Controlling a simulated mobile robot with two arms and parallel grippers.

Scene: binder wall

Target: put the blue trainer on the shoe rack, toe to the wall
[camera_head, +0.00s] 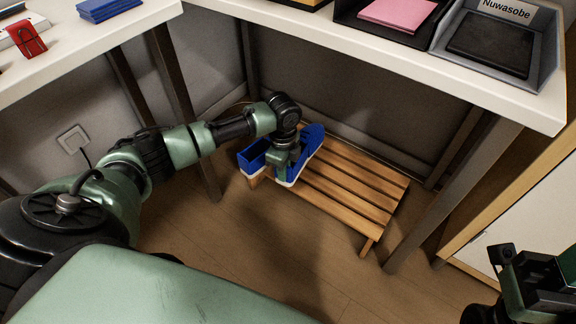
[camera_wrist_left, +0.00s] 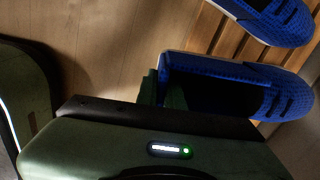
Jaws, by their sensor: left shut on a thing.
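My left gripper (camera_head: 287,172) is shut on the heel of a blue trainer (camera_head: 311,142). In the left wrist view this trainer (camera_wrist_left: 235,75) has its heel at the fingers and its toe pointing right. In the head view its toe points to the back wall. It is over the wooden shoe rack (camera_head: 350,190), towards the rack's left end; I cannot tell whether its sole touches the slats. A second blue trainer (camera_head: 253,154) is beside it on the left, partly hidden by my gripper. My right gripper (camera_head: 530,285) is at the lower right, away from the rack.
The rack's right part is bare. A white desk (camera_head: 440,85) overhangs the rack, with trays on top. Dark desk legs (camera_head: 455,195) stand close to the rack's right. A wall socket (camera_head: 73,139) is at the left. Open wooden floor (camera_head: 270,245) lies in front.

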